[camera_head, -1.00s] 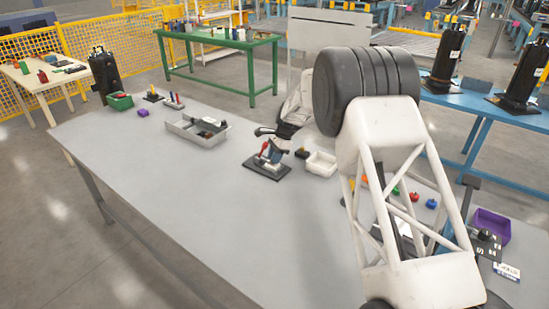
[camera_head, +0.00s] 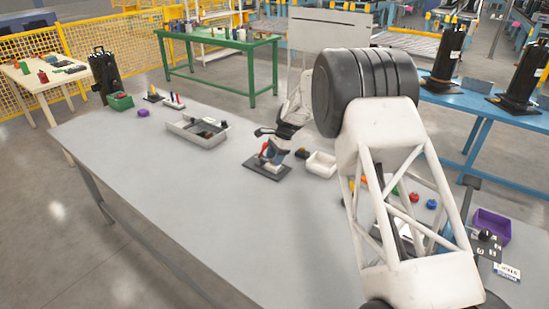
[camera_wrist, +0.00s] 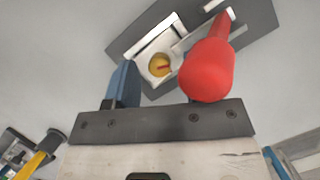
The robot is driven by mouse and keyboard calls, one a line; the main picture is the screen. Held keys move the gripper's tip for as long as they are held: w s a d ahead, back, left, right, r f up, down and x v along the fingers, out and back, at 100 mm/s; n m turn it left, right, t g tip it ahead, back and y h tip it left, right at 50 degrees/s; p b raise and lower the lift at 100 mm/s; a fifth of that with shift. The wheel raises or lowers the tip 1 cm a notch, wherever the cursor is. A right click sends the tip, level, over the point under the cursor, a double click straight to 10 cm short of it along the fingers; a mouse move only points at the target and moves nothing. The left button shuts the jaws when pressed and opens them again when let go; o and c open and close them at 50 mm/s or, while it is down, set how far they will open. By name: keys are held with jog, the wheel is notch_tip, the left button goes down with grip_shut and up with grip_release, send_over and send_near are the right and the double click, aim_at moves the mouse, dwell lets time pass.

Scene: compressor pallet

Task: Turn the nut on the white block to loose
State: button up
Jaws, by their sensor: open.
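The fixture is a dark base plate (camera_head: 256,170) on the grey table, with a white block and a red-handled lever. In the wrist view the white block (camera_wrist: 147,44) carries a round yellow nut (camera_wrist: 159,67) with a small red mark on it. The red handle (camera_wrist: 207,72) rises close to the camera, right of the nut. My gripper (camera_wrist: 163,82) is open above the fixture, its blue left finger to the left of the nut. The right finger is mostly hidden behind the red handle. In the head view my gripper (camera_head: 274,150) is over the plate; the nut cannot be made out there.
A white bin (camera_head: 321,165) stands right of the fixture, and a grey tray (camera_head: 186,136) with dark items lies to the left. A purple bin (camera_head: 493,222) is at the far right. The table's front left is clear. In the wrist view a yellow-handled item (camera_wrist: 38,157) lies lower left.

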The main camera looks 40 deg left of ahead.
jog(key=shift+r, duration=0.1)
jog(key=v, duration=0.7)
jog(key=shift+w+r, duration=0.15)
jog(key=shift+r, duration=0.1)
jog(key=shift+d, duration=0.1)
jog(key=m, duration=0.1)
jog(key=m+y, duration=0.1)
jog(key=d+m, duration=0.1)
jog(key=shift+s+m+t, duration=0.3)
dwell(0.4)
jog(key=shift+x, duration=3.9)
